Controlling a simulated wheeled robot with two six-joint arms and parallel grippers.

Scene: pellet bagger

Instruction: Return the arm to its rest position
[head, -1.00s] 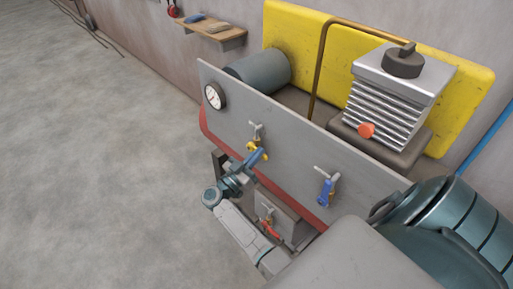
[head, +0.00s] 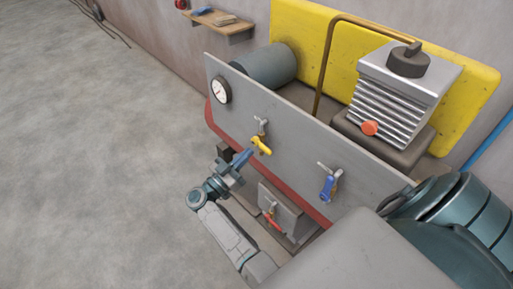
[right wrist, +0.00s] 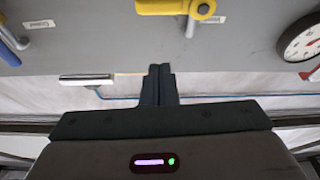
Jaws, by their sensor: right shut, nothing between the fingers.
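My right gripper (head: 246,156) is just left of and below the yellow valve handle (head: 262,146) in the head view, with a small gap between them. Its fingers are closed together and empty, as the right wrist view (right wrist: 158,84) also shows. The yellow handle sits at the top of that wrist view (right wrist: 172,7), apart from the fingertips. My right forearm reaches up from the bottom of the head view. My left gripper is not in view.
A grey panel (head: 296,148) carries a gauge (head: 221,90), the yellow valve and a blue valve (head: 327,188). A red-handled valve (head: 272,218) sits on a lower box near my forearm. Open concrete floor (head: 90,170) lies to the left.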

